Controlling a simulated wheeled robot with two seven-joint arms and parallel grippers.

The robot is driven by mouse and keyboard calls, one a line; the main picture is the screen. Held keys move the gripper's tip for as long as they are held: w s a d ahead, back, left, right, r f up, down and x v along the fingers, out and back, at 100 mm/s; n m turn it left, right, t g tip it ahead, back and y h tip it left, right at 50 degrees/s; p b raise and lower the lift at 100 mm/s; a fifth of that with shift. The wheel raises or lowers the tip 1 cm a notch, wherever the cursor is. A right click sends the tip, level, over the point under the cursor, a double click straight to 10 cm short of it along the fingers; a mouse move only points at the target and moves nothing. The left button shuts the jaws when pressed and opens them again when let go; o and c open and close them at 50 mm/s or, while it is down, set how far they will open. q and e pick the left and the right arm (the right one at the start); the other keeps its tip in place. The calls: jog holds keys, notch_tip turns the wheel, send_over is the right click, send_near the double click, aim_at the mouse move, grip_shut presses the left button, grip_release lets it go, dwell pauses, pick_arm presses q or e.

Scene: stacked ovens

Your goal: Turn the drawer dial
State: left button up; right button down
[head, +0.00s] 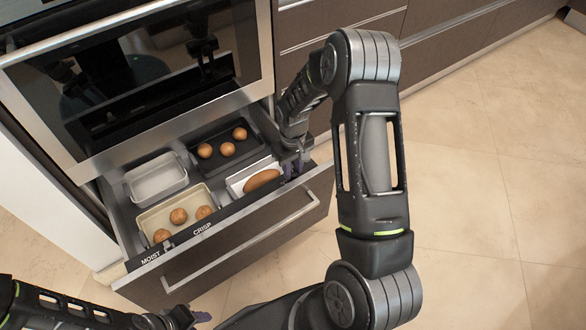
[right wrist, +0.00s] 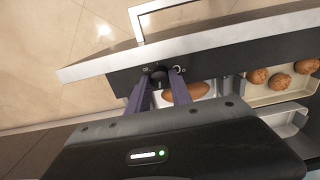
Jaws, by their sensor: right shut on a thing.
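The drawer dial (right wrist: 158,77) is a small dark knob on the black strip along the drawer's upper front edge, with small white marks beside it. My right gripper (right wrist: 159,88) has its two purple-grey fingers on either side of the dial and is shut on it. In the head view my right gripper (head: 294,168) reaches down at the drawer's right end and hides the dial. My left gripper (head: 184,318) is at the bottom edge of the head view, away from the drawer; its opening is unclear.
The open drawer (head: 240,245) stands below an oven (head: 140,80). It holds an empty light tray (head: 157,168), a beige tray (head: 147,222) and a dark tray (head: 242,152) with round brown items, and a brown loaf (head: 262,180). The tiled floor (head: 480,200) at right is clear.

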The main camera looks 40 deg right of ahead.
aim_at(293, 172)
jog(key=shift+n, duration=1.2)
jog(key=c, duration=1.4)
grip_release()
jog(key=shift+c, duration=0.2)
notch_tip(293, 172, up, 8)
jog(key=shift+f+p, duration=0.1)
jog(key=shift+p, duration=0.55)
